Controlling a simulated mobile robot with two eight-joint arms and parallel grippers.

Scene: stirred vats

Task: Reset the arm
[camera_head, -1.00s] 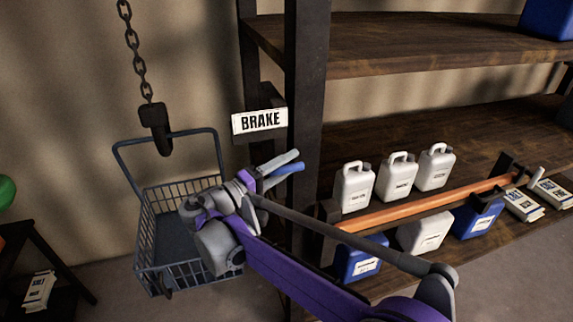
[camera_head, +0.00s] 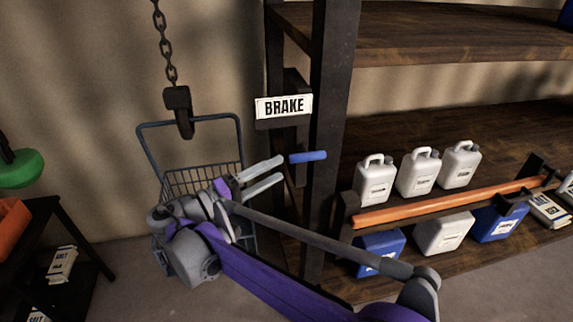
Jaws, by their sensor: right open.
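My right arm comes in from the bottom right. Its gripper (camera_head: 272,174) is open and empty, with two grey fingers pointing right and slightly up. In the picture the fingertips lie just left of and below a blue handle (camera_head: 307,157), with a gap between them. The handle sticks out at the dark shelf post (camera_head: 333,120), under a white BRAKE sign (camera_head: 284,106). My arm hides the basket's lower part. My left gripper does not show.
The wooden shelf (camera_head: 450,120) on the right holds several white and blue jugs (camera_head: 418,171) and an orange bar (camera_head: 450,203). A dark stand (camera_head: 85,235) with an orange bin (camera_head: 12,222) is at the left. White packs labelled SALT (camera_head: 61,264) lie low there.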

